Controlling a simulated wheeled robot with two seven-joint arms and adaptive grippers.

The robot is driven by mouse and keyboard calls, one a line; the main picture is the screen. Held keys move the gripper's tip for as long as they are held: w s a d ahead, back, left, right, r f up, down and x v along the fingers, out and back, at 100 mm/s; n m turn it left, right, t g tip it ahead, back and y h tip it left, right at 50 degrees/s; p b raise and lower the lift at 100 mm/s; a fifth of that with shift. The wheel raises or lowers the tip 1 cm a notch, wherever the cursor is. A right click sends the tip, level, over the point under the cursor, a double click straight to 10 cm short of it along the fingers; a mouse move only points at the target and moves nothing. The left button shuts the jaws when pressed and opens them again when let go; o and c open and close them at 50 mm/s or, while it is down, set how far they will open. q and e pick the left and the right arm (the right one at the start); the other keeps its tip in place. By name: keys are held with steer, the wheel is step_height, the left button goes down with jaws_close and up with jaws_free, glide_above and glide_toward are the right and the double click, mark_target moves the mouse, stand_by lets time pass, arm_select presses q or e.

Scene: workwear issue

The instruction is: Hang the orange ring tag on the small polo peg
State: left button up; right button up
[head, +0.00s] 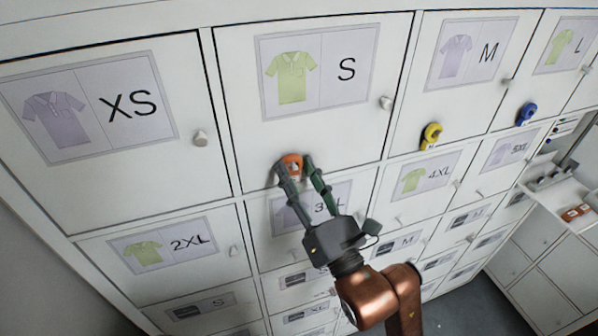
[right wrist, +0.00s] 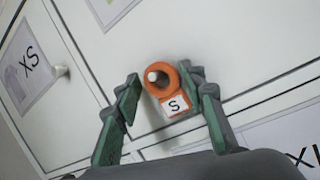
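The orange ring tag (head: 291,161) is at the lower part of the white door with the green polo picture and the letter S (head: 318,68). In the right wrist view the tag (right wrist: 168,93) has a white label with S, and the white tip of a peg (right wrist: 152,76) shows inside its ring. The ring appears to be around the peg. My right gripper (head: 297,170) is open, with one green finger on each side of the tag. A gap shows on the left side; contact on the right cannot be told. My left gripper is not in view.
A yellow tag (head: 432,136) hangs on the M door and a blue tag (head: 526,114) on the L door. Door knobs stick out, such as the S knob (head: 386,102) and XS knob (head: 200,138). A shelf (head: 560,195) stands at the right.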

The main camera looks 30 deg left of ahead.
steer(key=o, duration=0.3)
steer(key=shift+d, duration=0.1)
steer(key=v, duration=1.2)
